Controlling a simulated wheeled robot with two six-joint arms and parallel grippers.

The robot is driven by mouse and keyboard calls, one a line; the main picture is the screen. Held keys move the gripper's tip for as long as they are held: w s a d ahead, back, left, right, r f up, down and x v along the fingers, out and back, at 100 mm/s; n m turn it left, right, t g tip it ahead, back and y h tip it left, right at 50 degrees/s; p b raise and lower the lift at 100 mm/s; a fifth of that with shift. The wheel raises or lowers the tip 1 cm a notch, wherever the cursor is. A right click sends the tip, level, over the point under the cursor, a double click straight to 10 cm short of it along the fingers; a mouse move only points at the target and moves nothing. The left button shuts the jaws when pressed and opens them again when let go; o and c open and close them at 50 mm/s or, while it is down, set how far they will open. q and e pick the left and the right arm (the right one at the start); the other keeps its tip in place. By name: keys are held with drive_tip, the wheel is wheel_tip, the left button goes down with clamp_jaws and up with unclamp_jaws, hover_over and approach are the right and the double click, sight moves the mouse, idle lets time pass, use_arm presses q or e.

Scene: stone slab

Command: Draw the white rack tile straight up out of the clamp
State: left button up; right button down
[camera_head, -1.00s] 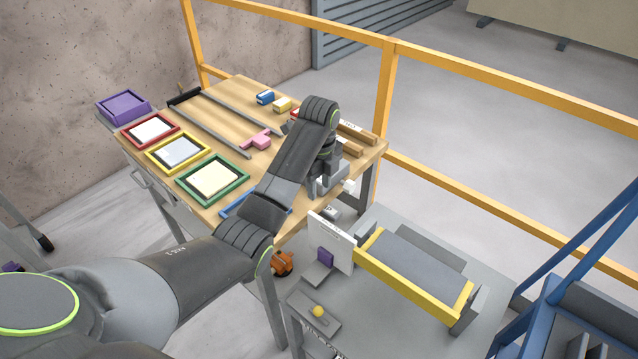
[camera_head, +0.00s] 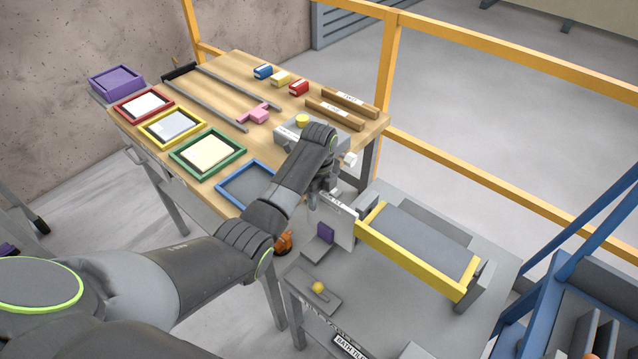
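The white rack tile (camera_head: 338,228) stands upright on the grey cart, beside the yellow-framed rack (camera_head: 374,248). The clamp, with a purple pad (camera_head: 325,232) on a grey block (camera_head: 317,249), is at the tile's left face. I cannot tell whether the pad touches the tile. My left gripper (camera_head: 324,194) points down at the tile's upper edge, near its left corner. My forearm and wrist hide part of the fingers, so I cannot see whether they are open or shut on the edge. My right gripper is not in view.
A grey block with a yellow knob (camera_head: 318,287) is at the cart's (camera_head: 385,310) front left. The wooden table (camera_head: 215,95) behind holds coloured frames, rails and small blocks. A yellow guard rail (camera_head: 470,190) runs behind. A blue-framed structure (camera_head: 545,290) is at the right.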

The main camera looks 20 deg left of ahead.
use_arm(q)
drive_tip(key=shift+f, duration=0.7)
clamp_jaws()
